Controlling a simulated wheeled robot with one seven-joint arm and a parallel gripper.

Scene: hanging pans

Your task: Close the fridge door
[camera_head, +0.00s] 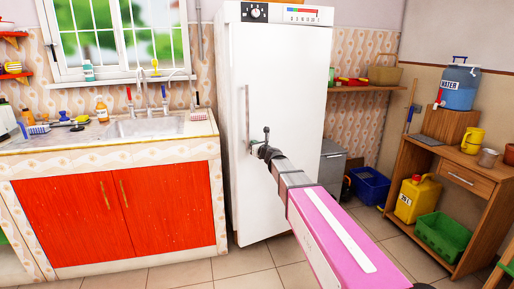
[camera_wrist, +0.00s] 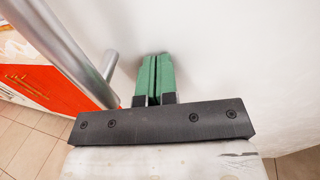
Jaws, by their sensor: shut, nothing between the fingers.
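The white fridge (camera_head: 290,85) stands in the middle of the head view, with its door (camera_head: 285,120) facing me. Its long metal handle (camera_head: 247,112) runs upright along the door's left side; the handle (camera_wrist: 60,50) also shows at the left of the wrist view. I cannot make out a clear gap at the door's edge. My gripper (camera_head: 256,149) is in front of the door, just right of the handle's lower end. In the wrist view my gripper's green fingers (camera_wrist: 154,62) are together and empty, pointing at the white door surface (camera_wrist: 230,60), touching or very close to it.
A sink counter with red cabinet doors (camera_head: 70,220) stands left of the fridge. A grey cabinet (camera_head: 332,165) and a blue crate (camera_head: 370,186) are to its right. A wooden desk (camera_head: 440,190) stands at the right. Tiled floor (camera_head: 255,266) is clear in front.

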